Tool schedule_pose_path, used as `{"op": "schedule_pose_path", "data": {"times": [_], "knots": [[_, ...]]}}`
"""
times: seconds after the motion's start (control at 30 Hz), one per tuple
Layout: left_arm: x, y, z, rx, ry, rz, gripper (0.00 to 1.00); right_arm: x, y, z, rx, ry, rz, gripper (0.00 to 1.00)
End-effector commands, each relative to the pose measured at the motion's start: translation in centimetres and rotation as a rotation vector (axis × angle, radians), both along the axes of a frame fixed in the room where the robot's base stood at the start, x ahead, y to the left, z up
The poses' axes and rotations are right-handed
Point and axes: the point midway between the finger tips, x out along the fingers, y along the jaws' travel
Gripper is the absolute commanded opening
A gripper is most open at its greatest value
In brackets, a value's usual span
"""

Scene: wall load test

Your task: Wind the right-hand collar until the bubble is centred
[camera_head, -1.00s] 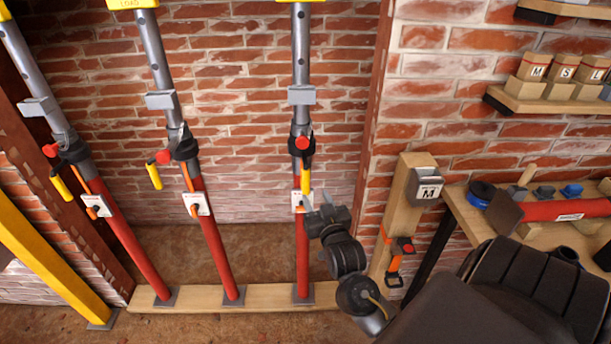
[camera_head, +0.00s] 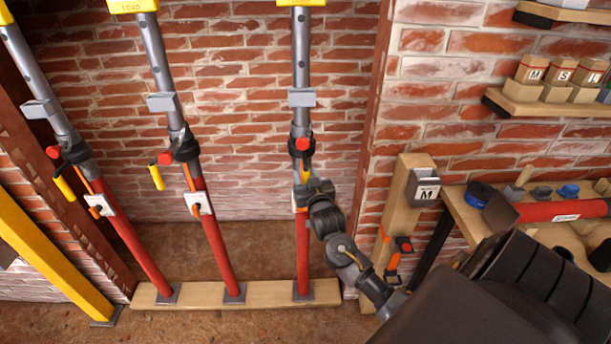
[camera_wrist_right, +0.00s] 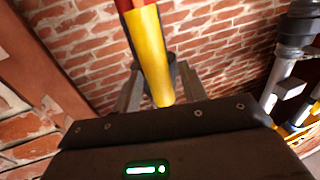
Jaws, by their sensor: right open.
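The right-hand prop has a grey upper tube, a red lower tube (camera_head: 302,262) and a dark collar (camera_head: 296,148) with a red knob (camera_head: 302,144). A yellow handle (camera_head: 306,164) hangs below the knob. My right gripper (camera_head: 312,186) is at this prop, just below the collar. In the right wrist view, the yellow handle (camera_wrist_right: 153,62) runs down between the open fingers of my right gripper (camera_wrist_right: 160,88). I cannot tell whether they touch it. My gripper mostly hides the prop's white plate. I cannot make out the bubble. My left gripper is not in view.
Two similar props, the middle one (camera_head: 218,245) and the left one (camera_head: 135,245), stand left on a wooden sill (camera_head: 262,294). Shelves with labelled blocks (camera_head: 533,70) are above.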

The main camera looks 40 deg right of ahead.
Motion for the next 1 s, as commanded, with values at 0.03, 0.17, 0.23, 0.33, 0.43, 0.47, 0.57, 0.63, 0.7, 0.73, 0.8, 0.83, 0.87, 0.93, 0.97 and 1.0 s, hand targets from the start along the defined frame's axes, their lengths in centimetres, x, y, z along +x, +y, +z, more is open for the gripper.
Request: {"op": "schedule_pose_path", "data": {"times": [0.03, 0.17, 0.23, 0.33, 0.43, 0.47, 0.57, 0.63, 0.7, 0.73, 0.8, 0.83, 0.87, 0.93, 0.97, 1.0], "knots": [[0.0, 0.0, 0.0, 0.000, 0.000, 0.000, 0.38, 0.1, 0.0, 0.0, 0.000, 0.000, 0.000, 0.42], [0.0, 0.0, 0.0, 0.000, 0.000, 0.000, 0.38, 0.1, 0.0, 0.0, 0.000, 0.000, 0.000, 0.42], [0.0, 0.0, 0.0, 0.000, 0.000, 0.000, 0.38, 0.1, 0.0, 0.0, 0.000, 0.000, 0.000, 0.42], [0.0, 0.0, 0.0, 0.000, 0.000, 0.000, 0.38, 0.1, 0.0, 0.0, 0.000, 0.000, 0.000, 0.31], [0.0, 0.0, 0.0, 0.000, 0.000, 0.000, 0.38, 0.1, 0.0, 0.0, 0.000, 0.000, 0.000, 0.17], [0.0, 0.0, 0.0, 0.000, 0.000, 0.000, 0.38, 0.1, 0.0, 0.0, 0.000, 0.000, 0.000, 0.14], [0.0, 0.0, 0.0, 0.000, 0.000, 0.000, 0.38, 0.1, 0.0, 0.0, 0.000, 0.000, 0.000, 0.01], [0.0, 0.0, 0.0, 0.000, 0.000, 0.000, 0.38, 0.1, 0.0, 0.0, 0.001, 0.000, 0.000, 0.00], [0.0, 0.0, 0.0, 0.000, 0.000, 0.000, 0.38, 0.1, 0.0, 0.0, 0.001, 0.000, 0.000, 0.00], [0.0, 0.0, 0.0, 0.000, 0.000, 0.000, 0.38, 0.1, 0.0, 0.0, 0.001, 0.000, 0.001, 0.00], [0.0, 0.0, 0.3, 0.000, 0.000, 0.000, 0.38, 0.2, 0.2, 0.1, 0.002, -0.001, 0.001, 0.00], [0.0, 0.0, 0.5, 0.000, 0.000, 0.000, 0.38, 0.3, 0.4, 0.2, 0.004, -0.001, 0.001, 0.00], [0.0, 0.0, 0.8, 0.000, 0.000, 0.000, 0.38, 0.5, 0.6, 0.2, 0.005, -0.001, 0.001, 0.00], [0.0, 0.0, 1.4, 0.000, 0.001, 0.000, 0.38, 1.0, 1.3, 0.4, 0.005, 0.000, 0.002, 0.00], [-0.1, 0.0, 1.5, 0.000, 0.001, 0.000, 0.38, 1.2, 1.5, 0.3, 0.005, 0.000, 0.003, 0.00], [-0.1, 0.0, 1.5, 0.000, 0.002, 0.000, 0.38, 1.4, 1.7, 0.2, 0.004, -0.001, 0.004, 0.00]]}}
